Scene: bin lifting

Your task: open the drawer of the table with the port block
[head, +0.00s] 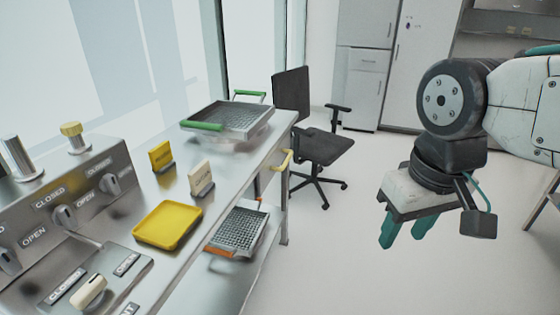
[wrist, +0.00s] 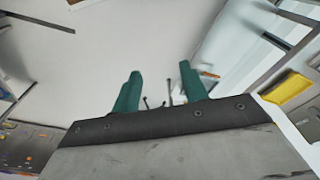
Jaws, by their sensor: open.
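A steel table (head: 225,185) runs along the left of the head view. A cream-yellow handle (head: 284,160) sits on its right side near the far end, seemingly on a drawer front; the front is seen too edge-on to tell how far it is out. A grey block with knobs and OPEN and CLOSED labels (head: 75,195) stands on the near end; I cannot tell whether it is the port block. My gripper (head: 404,236) is open and empty, pointing down over the floor, well right of the handle. Its green fingers also show in the wrist view (wrist: 160,75).
On the table are a yellow tray (head: 168,224), two small upright signs and a mesh basket with green handles (head: 232,118). An orange-handled basket (head: 240,230) is on the lower shelf. An office chair (head: 315,145) stands beyond. The floor between table and gripper is clear.

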